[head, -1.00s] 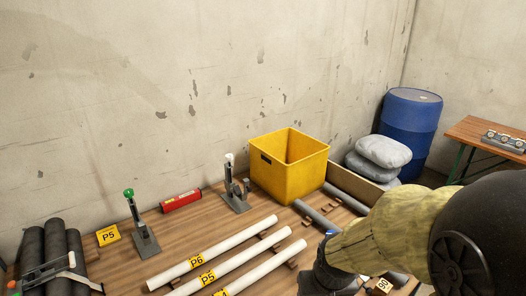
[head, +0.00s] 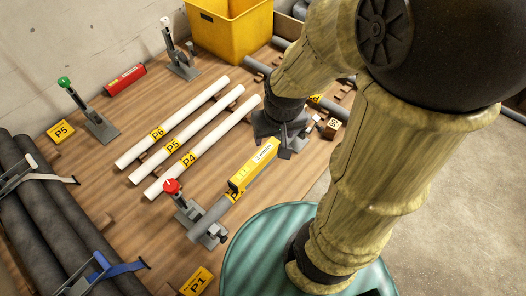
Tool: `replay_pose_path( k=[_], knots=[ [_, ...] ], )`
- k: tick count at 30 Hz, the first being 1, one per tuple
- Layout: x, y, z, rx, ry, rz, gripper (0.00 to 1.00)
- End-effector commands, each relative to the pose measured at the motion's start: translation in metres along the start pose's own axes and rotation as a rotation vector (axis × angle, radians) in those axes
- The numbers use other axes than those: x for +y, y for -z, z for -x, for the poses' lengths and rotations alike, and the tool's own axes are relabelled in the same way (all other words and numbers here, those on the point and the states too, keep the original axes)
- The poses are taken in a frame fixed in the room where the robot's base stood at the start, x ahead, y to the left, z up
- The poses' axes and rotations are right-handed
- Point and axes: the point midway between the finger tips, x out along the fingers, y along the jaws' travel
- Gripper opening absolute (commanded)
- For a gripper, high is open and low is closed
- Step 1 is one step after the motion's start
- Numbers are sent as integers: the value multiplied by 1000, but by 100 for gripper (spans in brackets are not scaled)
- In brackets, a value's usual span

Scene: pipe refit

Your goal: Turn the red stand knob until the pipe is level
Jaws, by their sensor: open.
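The red stand knob (head: 171,186) tops a grey stand (head: 204,226) at the lower middle of the head view. A grey pipe (head: 208,217) rests at that stand and runs up and right. A yellow spirit level (head: 252,168) lies along the pipe; its bubble is too small to read. I cannot tell the pipe's exact tilt. My gripper (head: 284,143) is open and dark grey, pointing down near the level's far end, well up and right of the knob. It hides the pipe's far part and whatever supports it there.
White pipes (head: 196,140) lie beyond the knob. Black pipes (head: 48,210) with clamps lie at left.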

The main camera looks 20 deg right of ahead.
Motion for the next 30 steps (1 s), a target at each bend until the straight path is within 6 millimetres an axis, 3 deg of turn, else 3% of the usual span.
replay_pose_path(
  k=[20,25,30],
  knots=[
    [1,1,-4,2,-4,13,65],
    [9,11,-31,18,-25,127,65],
    [14,25,-80,57,-21,349,65]
  ],
)
